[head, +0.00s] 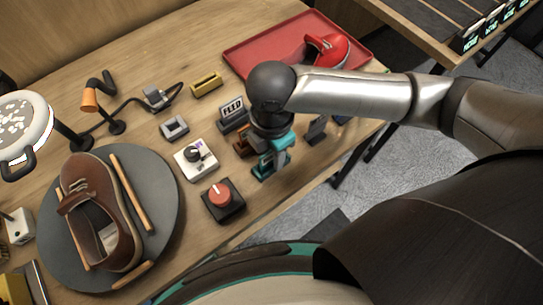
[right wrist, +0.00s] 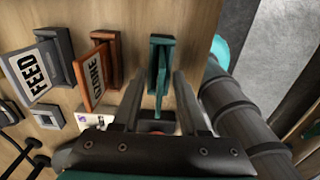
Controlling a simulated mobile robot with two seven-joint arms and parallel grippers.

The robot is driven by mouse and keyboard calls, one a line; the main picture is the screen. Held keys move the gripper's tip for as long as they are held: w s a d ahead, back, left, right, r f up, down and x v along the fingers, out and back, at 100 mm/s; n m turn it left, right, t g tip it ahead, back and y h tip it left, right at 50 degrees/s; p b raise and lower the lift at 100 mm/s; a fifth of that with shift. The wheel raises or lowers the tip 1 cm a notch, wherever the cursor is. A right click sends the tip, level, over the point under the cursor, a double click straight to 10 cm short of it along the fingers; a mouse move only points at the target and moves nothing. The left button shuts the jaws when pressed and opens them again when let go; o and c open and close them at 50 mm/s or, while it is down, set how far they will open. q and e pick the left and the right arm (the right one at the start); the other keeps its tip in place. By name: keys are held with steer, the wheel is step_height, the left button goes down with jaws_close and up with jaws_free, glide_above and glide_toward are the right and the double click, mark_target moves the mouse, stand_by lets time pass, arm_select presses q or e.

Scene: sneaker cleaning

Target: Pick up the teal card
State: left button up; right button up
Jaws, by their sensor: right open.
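The teal card (right wrist: 161,80) stands on edge in a teal holder (right wrist: 160,42) on the wooden table, seen from above in the right wrist view. My right gripper (right wrist: 159,82) is open, with one finger on each side of the card. I cannot tell whether either finger touches it. In the head view the right gripper (head: 272,143) points down at the table's front edge, over the teal holder (head: 263,172), and hides most of the card. My left gripper is not in view.
An orange card (right wrist: 94,80) and a grey FEED card (right wrist: 36,72) stand in holders beside the teal one. A red-knobbed box (head: 222,199) and a white switch box (head: 195,160) are near. A red tray (head: 250,62) lies behind; a brown shoe (head: 92,205) rests on a grey disc (head: 160,190).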

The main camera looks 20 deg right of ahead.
steer(key=shift+c, duration=0.2)
jaws_close()
steer(key=shift+r, duration=0.1)
stand_by(0.5)
